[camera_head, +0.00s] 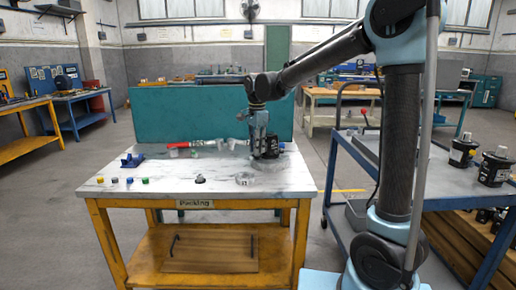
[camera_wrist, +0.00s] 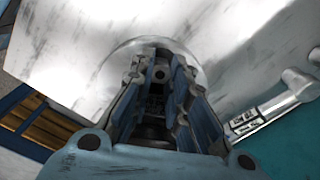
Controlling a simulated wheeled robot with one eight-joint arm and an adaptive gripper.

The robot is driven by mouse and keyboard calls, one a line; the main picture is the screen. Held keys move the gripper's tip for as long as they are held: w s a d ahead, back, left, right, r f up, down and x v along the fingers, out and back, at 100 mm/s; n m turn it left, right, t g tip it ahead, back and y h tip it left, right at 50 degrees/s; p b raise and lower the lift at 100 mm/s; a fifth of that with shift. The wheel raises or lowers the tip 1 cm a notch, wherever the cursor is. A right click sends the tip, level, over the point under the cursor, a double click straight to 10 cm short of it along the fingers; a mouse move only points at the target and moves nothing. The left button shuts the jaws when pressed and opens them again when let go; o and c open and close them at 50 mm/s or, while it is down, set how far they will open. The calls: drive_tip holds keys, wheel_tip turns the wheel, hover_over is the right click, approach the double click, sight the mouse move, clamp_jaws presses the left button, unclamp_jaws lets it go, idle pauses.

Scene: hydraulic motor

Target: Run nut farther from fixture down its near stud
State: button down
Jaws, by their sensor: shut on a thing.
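My gripper (camera_head: 264,148) points down over the back right part of the packing table (camera_head: 215,170), at a dark motor-like unit (camera_head: 272,151). In the wrist view my gripper (camera_wrist: 160,62) has its two blue-padded fingers closed in on a small part between them. Dark metal shows between the fingers. The nut and its stud are too small and too covered by the fingers to make out. I cannot tell how far along the stud the nut sits. A pale round shape (camera_wrist: 198,72) lies behind the fingertips.
A blue block-like holder (camera_head: 132,161) stands at the table's left, with several small coloured parts in front. A metal ring (camera_head: 245,179) and a small dark part (camera_head: 199,179) lie near the front edge. A red-handled tool (camera_head: 178,146) lies at the back. A blue cart stands right.

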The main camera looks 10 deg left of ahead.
drive_tip(key=c, duration=1.7)
unclamp_jaws()
drive_tip(key=n, duration=0.5)
drive_tip(key=shift+n, duration=0.3)
drive_tip(key=shift+c, duration=0.6)
drive_tip(key=shift+w, duration=0.1)
clamp_jaws()
drive_tip(key=shift+f+m, duration=0.1)
drive_tip(key=shift+m, duration=3.5)
drive_tip(key=shift+o, duration=0.5)
unclamp_jaws()
